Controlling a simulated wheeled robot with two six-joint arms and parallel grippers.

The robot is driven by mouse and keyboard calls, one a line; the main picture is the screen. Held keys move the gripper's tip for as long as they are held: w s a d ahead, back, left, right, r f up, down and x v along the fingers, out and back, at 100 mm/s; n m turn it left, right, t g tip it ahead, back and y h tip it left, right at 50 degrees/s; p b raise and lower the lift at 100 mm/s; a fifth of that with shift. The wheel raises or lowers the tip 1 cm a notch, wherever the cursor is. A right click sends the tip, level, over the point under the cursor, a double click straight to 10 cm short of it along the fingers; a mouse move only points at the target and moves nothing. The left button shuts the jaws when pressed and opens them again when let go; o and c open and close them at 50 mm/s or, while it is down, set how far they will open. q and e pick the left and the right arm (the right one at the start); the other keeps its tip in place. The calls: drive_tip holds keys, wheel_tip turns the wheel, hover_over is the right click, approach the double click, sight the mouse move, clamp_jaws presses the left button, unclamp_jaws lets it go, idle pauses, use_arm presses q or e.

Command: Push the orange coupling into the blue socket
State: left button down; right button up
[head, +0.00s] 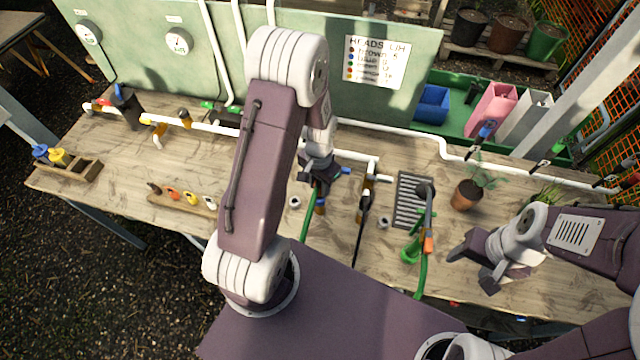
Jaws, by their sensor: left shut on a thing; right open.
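My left gripper (319,182) reaches down over the middle of the bench, shut at the top end of a green hose (308,228). A small orange coupling (320,209) with a blue bit beside it shows just under the fingers; the fingers and arm hide part of it. A blue socket (346,171) shows just right of the gripper, by the white pipe; whether it touches the held part cannot be told. Another orange piece (428,243) sits on a second green hose at the right. My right gripper (470,266) is open and empty above the bench's right side.
A dark grate (413,200) and a potted plant (467,195) stand right of the middle. A black hose (360,232) hangs from the pipe nearby. A wooden strip with small coloured fittings (183,201) lies left. The bench's left front (120,195) is largely clear.

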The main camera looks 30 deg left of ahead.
use_arm(q)
drive_tip(key=shift+a, duration=0.3)
drive_tip(key=shift+d, duration=0.3)
drive_tip(key=shift+d+f, duration=0.2)
drive_tip(key=shift+d, duration=0.05)
drive_tip(key=shift+a, duration=0.15)
drive_tip(key=shift+f+b, duration=0.3)
drive_tip(key=shift+f, duration=0.15)
drive_tip(key=shift+a+f+b, duration=0.1)
drive_tip(key=shift+f+b, duration=0.2)
drive_tip(key=shift+f, duration=0.15)
